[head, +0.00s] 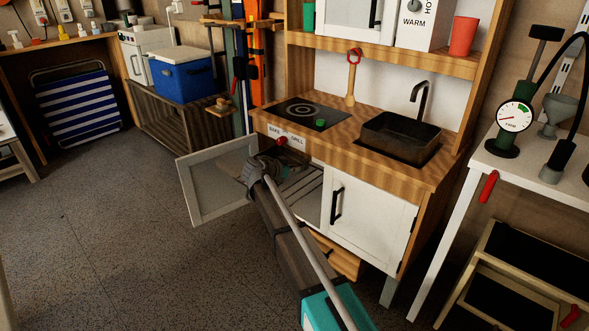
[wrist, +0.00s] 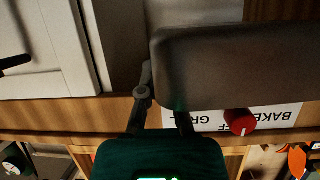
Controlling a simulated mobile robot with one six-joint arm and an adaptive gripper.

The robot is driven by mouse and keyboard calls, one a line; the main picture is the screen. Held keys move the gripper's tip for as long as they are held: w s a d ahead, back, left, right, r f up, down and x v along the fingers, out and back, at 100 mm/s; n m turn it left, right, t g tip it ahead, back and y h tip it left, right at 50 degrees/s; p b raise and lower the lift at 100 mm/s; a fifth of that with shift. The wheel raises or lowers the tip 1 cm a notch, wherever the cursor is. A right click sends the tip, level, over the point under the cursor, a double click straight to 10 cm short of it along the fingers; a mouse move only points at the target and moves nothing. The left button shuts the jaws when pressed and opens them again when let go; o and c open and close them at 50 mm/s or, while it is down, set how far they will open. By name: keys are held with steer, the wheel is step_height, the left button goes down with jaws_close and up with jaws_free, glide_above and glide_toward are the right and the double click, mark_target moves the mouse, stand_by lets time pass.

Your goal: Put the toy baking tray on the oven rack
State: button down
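The toy baking tray (wrist: 240,65) is a dark grey-brown, round-cornered shape filling the upper right of the wrist view. My gripper (wrist: 158,82) appears shut on its near edge, one finger on either side; the fingertips are partly hidden. In the head view my gripper (head: 264,168) is at the front of the toy oven's opening, below the knobs. The oven rack (head: 306,192) shows as thin bars inside, partly hidden by my arm. I cannot tell whether the tray touches the rack.
The oven door (head: 220,180) stands open to the left. A closed white cupboard door (head: 368,220) is to the right. The floor at the left is clear.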

mark_target(293, 177)
steer(key=shift+f+b, duration=1.65)
steer(key=shift+f, duration=0.3)
steer(key=shift+c, duration=2)
jaws_free()
steer(key=shift+r, duration=0.1)
step_height(293, 177, up, 8)
steer(key=p, duration=0.8)
